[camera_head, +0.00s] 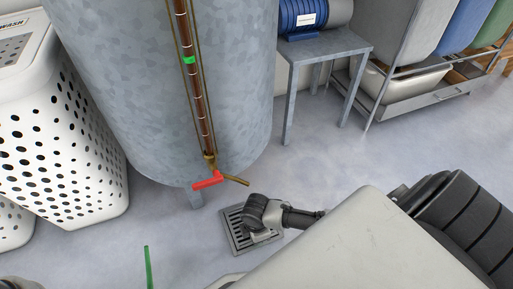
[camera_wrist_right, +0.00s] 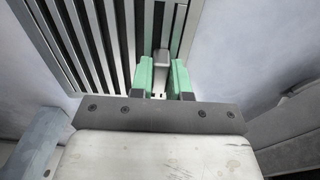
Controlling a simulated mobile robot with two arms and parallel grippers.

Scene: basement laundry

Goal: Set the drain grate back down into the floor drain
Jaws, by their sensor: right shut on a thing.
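The drain grate (camera_head: 233,222) is a square, dark metal plate with parallel slots, in front of the big tank in the head view. My right gripper (camera_head: 262,234) is over its right part and covers some of it. In the right wrist view the slotted grate (camera_wrist_right: 84,42) fills the upper left and middle. The green-padded fingers of my right gripper (camera_wrist_right: 162,78) are shut on a small grey upright piece of the grate. The floor drain is not visible, and I cannot tell whether the grate is above it or seated. My left gripper is not in view.
A galvanised tank (camera_head: 160,85) with a red valve handle (camera_head: 207,180) stands just behind the grate. White perforated baskets (camera_head: 60,140) stand at left. A metal table (camera_head: 325,44) with a blue machine (camera_head: 312,14) is behind. A green strip (camera_head: 148,267) shows at bottom left.

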